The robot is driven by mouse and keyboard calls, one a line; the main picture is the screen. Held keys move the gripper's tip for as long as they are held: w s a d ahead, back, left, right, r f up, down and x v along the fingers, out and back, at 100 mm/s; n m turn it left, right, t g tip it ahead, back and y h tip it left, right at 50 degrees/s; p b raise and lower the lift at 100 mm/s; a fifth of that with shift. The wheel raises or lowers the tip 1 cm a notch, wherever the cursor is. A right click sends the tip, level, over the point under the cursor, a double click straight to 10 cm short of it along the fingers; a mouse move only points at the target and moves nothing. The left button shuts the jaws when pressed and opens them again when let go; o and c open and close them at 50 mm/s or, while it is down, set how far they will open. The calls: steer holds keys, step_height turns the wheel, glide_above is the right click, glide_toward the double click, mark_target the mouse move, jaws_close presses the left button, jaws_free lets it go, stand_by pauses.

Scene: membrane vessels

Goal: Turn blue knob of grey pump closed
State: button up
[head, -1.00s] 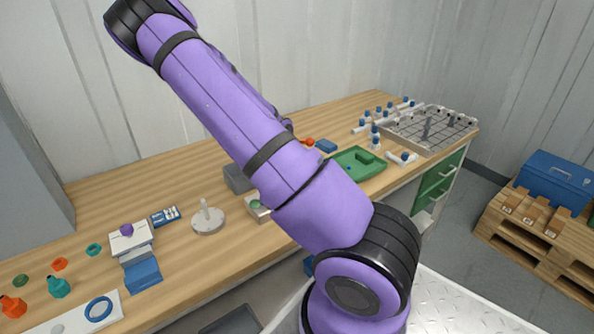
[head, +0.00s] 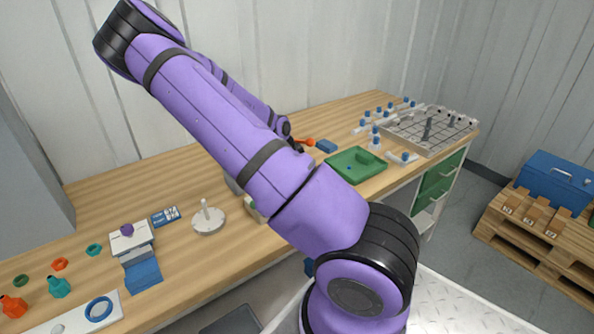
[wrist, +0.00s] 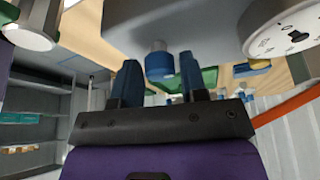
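In the wrist view the grey pump (wrist: 190,22) fills the top middle, with the blue knob (wrist: 158,63) on its near face. My gripper (wrist: 158,78) is open, with its two dark fingers on either side of the knob. The right finger appears very close to the knob, and a gap shows at the left finger. I cannot tell whether either finger touches it. In the head view my own arm hides the pump's knob and my fingertips; only a grey edge (head: 233,184) shows beside the arm, perhaps part of the pump.
A round white gauge (wrist: 290,32) sits right of the pump in the wrist view, with an orange-red bar (wrist: 290,108) below it. On the bench are a white stand (head: 208,220), a green tray (head: 352,170) and a wire-grid rack (head: 430,128).

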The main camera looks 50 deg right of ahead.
steer(key=shift+o, duration=1.2)
steer(key=v, duration=1)
steer(key=shift+r, duration=0.4)
steer(key=shift+a, duration=0.25)
